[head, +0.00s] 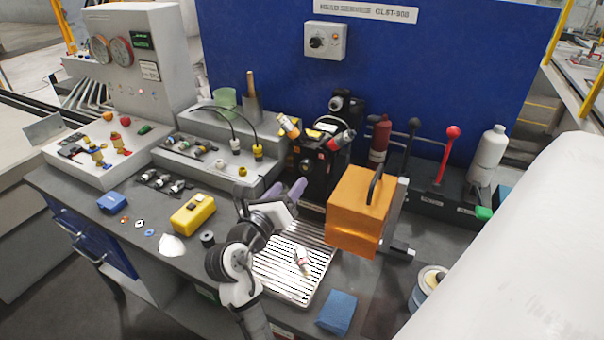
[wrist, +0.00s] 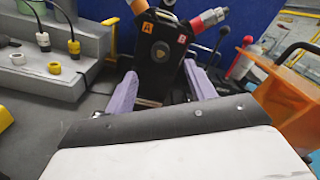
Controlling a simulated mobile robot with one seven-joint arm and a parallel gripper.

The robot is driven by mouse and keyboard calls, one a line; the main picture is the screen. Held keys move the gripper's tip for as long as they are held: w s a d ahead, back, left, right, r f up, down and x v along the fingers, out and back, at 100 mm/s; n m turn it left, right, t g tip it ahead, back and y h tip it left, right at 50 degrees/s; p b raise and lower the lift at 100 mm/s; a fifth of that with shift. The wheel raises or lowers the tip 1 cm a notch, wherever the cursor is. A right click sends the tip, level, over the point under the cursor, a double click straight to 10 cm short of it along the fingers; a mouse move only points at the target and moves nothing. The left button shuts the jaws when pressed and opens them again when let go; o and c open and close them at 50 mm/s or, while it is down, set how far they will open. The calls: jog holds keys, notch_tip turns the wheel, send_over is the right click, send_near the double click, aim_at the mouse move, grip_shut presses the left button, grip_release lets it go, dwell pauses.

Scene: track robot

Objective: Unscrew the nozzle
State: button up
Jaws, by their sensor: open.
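A black head block (head: 318,165) stands at the back of the bench, marked A and B in the wrist view (wrist: 160,60). An orange-and-pale nozzle (head: 288,127) angles up from its left side. A red-and-silver nozzle (head: 341,139) angles out from its right side and also shows in the wrist view (wrist: 209,19). I cannot tell which one the task means. My gripper (head: 291,191) is open and empty, in front of the block and below both nozzles. In the wrist view its purple fingers (wrist: 160,75) flank the block's lower part, apart from the nozzles.
A slatted metal tray (head: 275,275) lies in front, with a small red-and-silver part (head: 301,261) on it. An orange box (head: 357,212) with a handle stands close right of my gripper. A yellow case (head: 193,215) and a stepped rack with black hoses (head: 215,160) are left.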

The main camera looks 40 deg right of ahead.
jog(key=b+v, duration=0.2)
jog(key=v, duration=0.6)
jog(key=shift+b, duration=0.3)
jog(key=shift+a, duration=0.1)
jog(key=shift+c, duration=0.3)
